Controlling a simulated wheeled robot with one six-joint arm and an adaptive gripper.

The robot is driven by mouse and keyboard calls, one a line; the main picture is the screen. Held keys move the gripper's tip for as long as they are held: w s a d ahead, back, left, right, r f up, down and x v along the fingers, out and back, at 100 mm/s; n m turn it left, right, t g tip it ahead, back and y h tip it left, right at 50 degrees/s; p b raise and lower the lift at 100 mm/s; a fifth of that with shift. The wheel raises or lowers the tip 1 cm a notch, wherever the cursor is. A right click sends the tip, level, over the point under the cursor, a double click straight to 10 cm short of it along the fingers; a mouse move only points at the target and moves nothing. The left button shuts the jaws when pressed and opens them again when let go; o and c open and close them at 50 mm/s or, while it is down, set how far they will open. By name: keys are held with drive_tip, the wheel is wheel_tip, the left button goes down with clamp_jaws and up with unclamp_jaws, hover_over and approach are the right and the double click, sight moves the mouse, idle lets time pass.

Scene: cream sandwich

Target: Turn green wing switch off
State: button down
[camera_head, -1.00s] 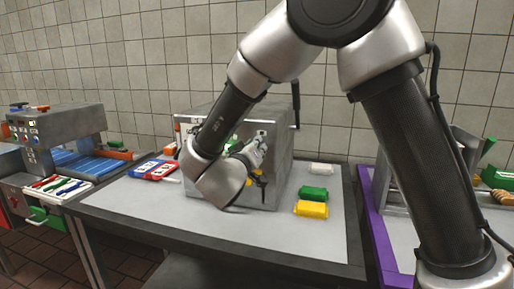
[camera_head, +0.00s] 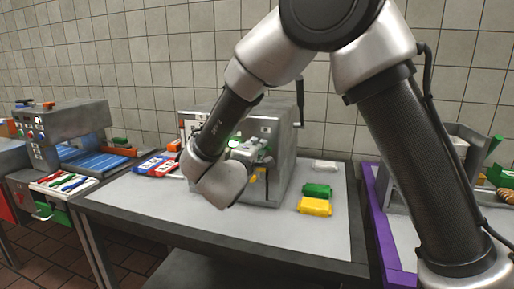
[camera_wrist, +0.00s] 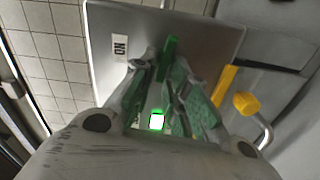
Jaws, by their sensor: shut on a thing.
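The green wing switch (camera_wrist: 168,52) sticks up between my fingertips in the wrist view, on the front panel of a grey metal machine (camera_head: 277,128). My gripper (camera_wrist: 163,72) has green finger pads and is shut on the switch. My gripper (camera_head: 264,152) also shows small at the machine's front in the head view, where the switch cannot be made out. A white "ON" label (camera_wrist: 120,47) lies left of the switch in the wrist view. A green light (camera_wrist: 156,121) glows between my fingers.
A yellow knob (camera_wrist: 246,104) and a yellow bar (camera_wrist: 225,84) are right of my fingers. A red-and-blue tray (camera_head: 156,166) lies left. The table front is mostly clear.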

drive_tip(key=shift+f+n, duration=0.2)
drive_tip(key=shift+n, duration=0.6)
drive_tip(key=c, duration=1.6)
unclamp_jaws()
drive_tip(key=v, duration=1.2)
drive_tip(key=shift+a, duration=0.1)
